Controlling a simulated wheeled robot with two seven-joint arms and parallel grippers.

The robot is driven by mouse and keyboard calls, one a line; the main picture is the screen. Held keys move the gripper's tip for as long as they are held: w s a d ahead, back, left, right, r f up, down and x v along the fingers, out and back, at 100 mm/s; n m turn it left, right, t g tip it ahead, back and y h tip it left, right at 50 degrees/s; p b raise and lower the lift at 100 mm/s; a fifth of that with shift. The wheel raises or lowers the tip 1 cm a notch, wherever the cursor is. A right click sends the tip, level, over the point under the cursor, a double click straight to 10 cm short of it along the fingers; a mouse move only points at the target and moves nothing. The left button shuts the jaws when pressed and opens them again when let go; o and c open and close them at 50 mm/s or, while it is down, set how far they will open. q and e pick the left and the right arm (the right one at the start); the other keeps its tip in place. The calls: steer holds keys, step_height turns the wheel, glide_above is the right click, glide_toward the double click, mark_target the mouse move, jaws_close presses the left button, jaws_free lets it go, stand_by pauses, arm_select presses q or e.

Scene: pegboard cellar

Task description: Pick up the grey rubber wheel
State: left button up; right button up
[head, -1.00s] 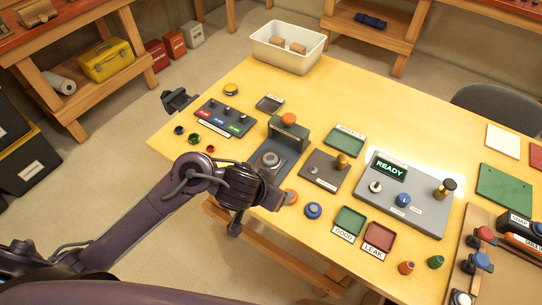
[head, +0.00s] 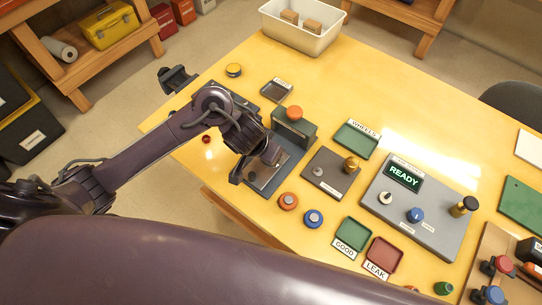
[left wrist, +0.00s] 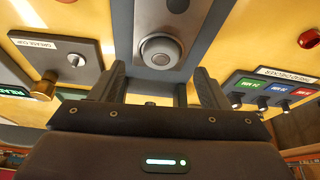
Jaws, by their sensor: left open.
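The grey rubber wheel (left wrist: 161,50) sits in a dark fixture plate (left wrist: 155,12) in the left wrist view. In the head view my arm hides the wheel, on the base of the press with the orange knob (head: 294,113). My left gripper (head: 262,172) is over that base. In the left wrist view my left gripper (left wrist: 160,88) is open, its two fingers pointing towards the plate on either side of the wheel's line. The wheel lies beyond the fingertips, and nothing is held. My right gripper is in neither view.
A grease-cup plate (head: 331,173) with a brass knob stands right of the press. Orange (head: 288,201) and blue (head: 313,218) round parts lie in front. Green good (head: 353,234) and red leak (head: 384,255) trays and a READY console (head: 420,205) are farther right.

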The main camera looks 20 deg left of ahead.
arm_select(q)
steer(key=b+x, duration=0.1)
steer(key=x, duration=0.2)
steer(key=shift+w+f, duration=0.1)
steer(key=shift+w, duration=0.15)
steer(key=shift+w+f, duration=0.3)
steer(key=shift+f, duration=0.15)
steer(key=c, duration=1.1)
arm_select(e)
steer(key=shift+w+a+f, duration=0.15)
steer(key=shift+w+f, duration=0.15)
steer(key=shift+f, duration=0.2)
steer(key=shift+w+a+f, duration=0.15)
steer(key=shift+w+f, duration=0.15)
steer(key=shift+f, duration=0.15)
